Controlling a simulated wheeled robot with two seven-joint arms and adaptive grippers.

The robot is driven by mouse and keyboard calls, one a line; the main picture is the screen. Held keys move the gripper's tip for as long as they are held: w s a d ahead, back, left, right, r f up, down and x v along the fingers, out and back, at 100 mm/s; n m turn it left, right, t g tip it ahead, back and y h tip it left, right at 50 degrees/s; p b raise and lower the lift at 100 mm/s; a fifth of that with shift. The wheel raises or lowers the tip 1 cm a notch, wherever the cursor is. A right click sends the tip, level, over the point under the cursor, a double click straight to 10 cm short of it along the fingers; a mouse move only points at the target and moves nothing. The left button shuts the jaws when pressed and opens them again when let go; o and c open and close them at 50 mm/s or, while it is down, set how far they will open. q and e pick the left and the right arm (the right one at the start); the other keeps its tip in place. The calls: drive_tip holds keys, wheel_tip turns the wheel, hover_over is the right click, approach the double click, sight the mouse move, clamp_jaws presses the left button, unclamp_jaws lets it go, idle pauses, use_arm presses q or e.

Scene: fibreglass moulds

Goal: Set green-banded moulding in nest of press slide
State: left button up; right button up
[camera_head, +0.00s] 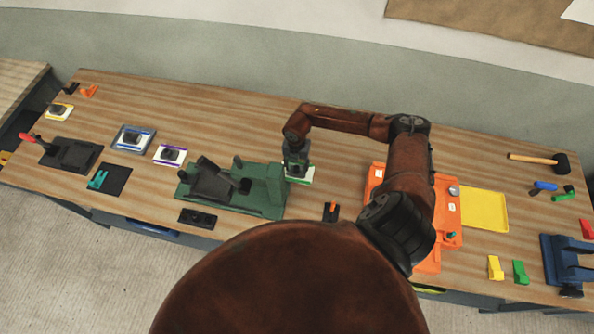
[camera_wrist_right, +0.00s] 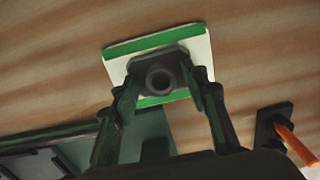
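The green-banded moulding (camera_head: 300,180) is a white plate with green bands along two edges and a dark raised block with a round boss. It is just right of the green press (camera_head: 274,192), and also shows in the right wrist view (camera_wrist_right: 117,66). My right gripper (camera_head: 297,166) points down over it. In the right wrist view its fingers (camera_wrist_right: 161,77) lie against both sides of the dark block. I cannot tell whether the plate touches the table. The press has dark parts on its left side; its nest is hard to make out. My left gripper is out of view.
Blue-banded (camera_head: 133,139), purple-banded (camera_head: 170,154) and yellow-banded (camera_head: 59,111) mouldings lie to the left. A black toggle clamp fixture (camera_head: 70,153) is further left.

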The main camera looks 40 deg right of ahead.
clamp_jaws()
drive_tip(key=shift+r, duration=0.15)
idle(0.4)
